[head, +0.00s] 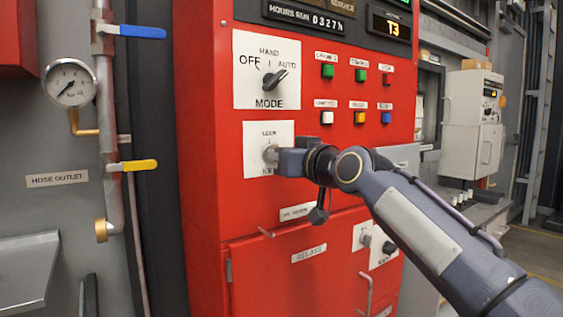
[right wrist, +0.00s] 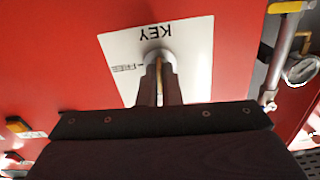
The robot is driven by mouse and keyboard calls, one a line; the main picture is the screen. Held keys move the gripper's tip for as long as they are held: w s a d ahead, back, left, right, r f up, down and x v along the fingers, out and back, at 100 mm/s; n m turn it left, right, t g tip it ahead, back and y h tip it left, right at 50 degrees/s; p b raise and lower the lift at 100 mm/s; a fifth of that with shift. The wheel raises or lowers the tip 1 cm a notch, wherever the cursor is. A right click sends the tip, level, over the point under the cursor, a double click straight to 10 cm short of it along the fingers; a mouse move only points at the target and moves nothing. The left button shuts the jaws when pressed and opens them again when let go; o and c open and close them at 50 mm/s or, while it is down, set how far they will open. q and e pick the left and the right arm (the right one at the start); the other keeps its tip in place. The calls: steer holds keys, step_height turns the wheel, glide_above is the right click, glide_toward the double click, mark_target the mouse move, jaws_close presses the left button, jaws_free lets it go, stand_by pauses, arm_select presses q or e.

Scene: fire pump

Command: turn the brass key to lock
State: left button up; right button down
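The white key plate (head: 256,166) is on the red panel, with LOCK printed at its top. In the right wrist view the plate (right wrist: 118,50) appears upside down, with KEY and FREE readable. A round metal lock cylinder (head: 270,153) sits in it. The brass key (right wrist: 159,76) shows as a thin upright strip in front of the cylinder, in line with the word KEY. My right gripper (right wrist: 160,84) has its two fingers close on either side of the key and looks shut on it. In the head view my right gripper (head: 284,158) hides the key. My left gripper is not in view.
The MODE selector (head: 274,80) is above the plate, with several coloured push buttons (head: 360,76) to its right. A panel handle (head: 366,294) and another knob (head: 388,248) are below. Pipes with a blue lever (head: 140,31) and yellow lever (head: 138,165) stand at the left.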

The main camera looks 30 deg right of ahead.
steer(key=shift+f+n, duration=0.1)
steer(key=shift+n, duration=0.5)
steer(key=c, duration=1.6)
jaws_free()
steer(key=s, duration=0.7)
steer(key=shift+s+d, duration=0.3)
steer(key=shift+s, duration=0.1)
